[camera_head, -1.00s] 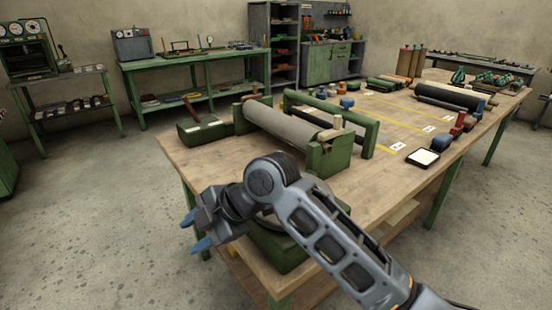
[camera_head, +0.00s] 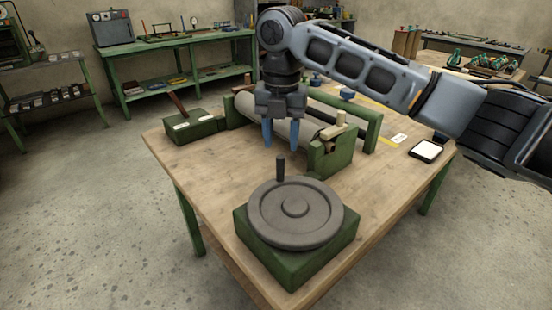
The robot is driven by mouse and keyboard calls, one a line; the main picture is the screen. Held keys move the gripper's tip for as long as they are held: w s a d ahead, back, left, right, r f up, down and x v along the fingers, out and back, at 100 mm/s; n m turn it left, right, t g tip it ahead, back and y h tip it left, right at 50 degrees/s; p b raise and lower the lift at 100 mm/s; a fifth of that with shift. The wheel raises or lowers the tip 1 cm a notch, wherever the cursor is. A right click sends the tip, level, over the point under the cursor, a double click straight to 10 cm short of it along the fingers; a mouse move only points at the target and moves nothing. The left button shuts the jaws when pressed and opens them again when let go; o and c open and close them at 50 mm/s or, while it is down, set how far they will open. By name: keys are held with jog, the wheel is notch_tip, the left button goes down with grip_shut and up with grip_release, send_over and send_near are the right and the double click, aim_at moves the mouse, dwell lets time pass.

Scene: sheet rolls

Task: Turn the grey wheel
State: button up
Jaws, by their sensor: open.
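The grey wheel (camera_head: 318,228) lies flat on top of a green base (camera_head: 291,271) at the near corner of the wooden table. It has a raised hub (camera_head: 295,208) in the middle and a dark upright handle (camera_head: 280,170) on its far left rim. My gripper (camera_head: 281,147) points down with its two blue fingers apart and nothing between them. In the picture it sits just above the handle, and it overlaps the grey roll behind it. How far it is from the handle in depth I cannot tell.
A grey roll (camera_head: 243,106) rests in a green stand (camera_head: 330,158) behind the wheel. A green box with a lever (camera_head: 195,126) stands at the left table edge. A black-rimmed white pad (camera_head: 426,150) lies at the right. The wooden top (camera_head: 200,165) left of the wheel is bare.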

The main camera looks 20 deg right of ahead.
aim_at(280, 180)
notch_tip(280, 180, down, 8)
jog(key=shift+r+p, duration=0.1)
jog(key=shift+p, duration=0.2)
grip_shut()
dwell(0.5)
